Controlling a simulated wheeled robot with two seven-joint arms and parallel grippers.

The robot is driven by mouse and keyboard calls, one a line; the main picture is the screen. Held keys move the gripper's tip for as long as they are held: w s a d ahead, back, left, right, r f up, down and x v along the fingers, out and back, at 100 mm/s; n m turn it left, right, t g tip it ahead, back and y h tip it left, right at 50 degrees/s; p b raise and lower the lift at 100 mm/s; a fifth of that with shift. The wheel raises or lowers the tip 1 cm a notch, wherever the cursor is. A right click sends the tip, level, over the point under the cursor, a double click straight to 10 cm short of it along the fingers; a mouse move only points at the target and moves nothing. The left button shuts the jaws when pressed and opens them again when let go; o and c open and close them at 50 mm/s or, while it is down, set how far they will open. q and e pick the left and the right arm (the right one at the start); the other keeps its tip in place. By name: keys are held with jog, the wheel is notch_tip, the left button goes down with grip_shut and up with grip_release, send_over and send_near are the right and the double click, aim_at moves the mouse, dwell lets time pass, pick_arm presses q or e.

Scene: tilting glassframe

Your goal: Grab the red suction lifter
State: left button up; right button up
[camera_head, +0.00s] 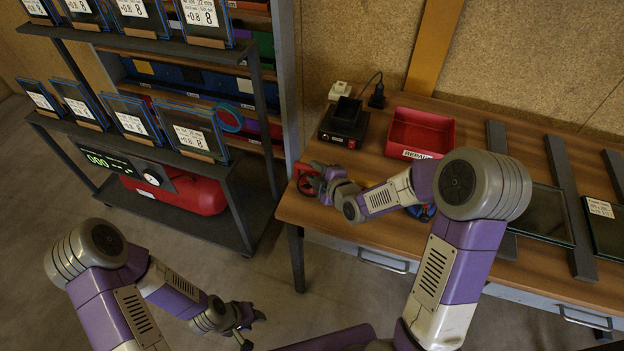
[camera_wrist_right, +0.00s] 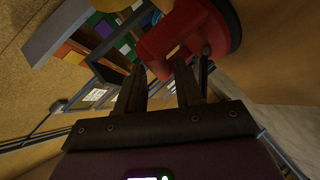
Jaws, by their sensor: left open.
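The red suction lifter (camera_head: 305,178) is at the left end of the wooden table in the head view, partly hidden by my right gripper (camera_head: 318,175). In the right wrist view the lifter (camera_wrist_right: 172,42) is large, with a round red cup at the upper right. The fingers of my right gripper (camera_wrist_right: 160,75) are apart and their tips are close to the lifter's red body. I cannot tell whether they touch it. My left gripper (camera_head: 252,328) is open and empty, low over the floor, well away from the lifter.
A red bin (camera_head: 420,132) and a black device (camera_head: 343,123) stand behind my right arm on the table (camera_head: 375,165). Glass panes (camera_head: 542,213) lie to the right. A dark rack (camera_head: 170,150) with framed glass samples stands at the left. The floor between rack and table is clear.

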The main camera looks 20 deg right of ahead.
jog(key=shift+x, duration=0.9)
jog(key=shift+c, duration=0.5)
grip_shut()
jog(key=shift+r, duration=0.1)
